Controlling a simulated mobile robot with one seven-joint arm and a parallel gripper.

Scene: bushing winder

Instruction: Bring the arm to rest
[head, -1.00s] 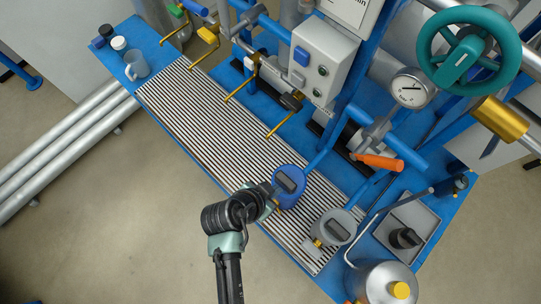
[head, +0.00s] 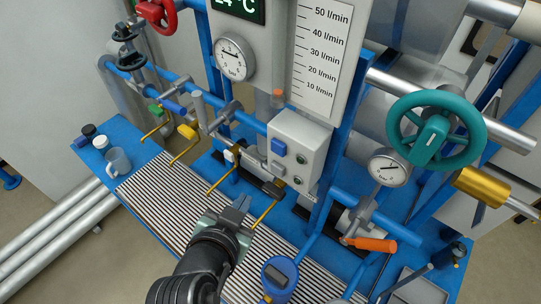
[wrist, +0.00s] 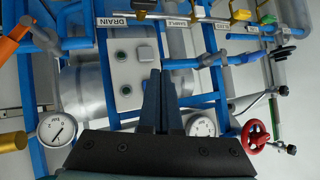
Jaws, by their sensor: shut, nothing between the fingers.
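My gripper (head: 236,212) is in the lower middle of the head view, raised over the slatted drain grate (head: 160,208). Its fingers are together and hold nothing; they also show in the middle of the wrist view (wrist: 158,100), pointing toward the piping and the grey control box (wrist: 116,75). A blue round container (head: 279,278) with a dark top stands on the grate, right of my gripper and apart from it.
The control box (head: 297,148) and thin yellow spouts (head: 222,179) are just beyond my gripper. A teal handwheel (head: 436,130), gauge (head: 388,168) and orange lever (head: 374,244) are on the right. A clear mug (head: 117,161) stands at the left end. Open floor lies front left.

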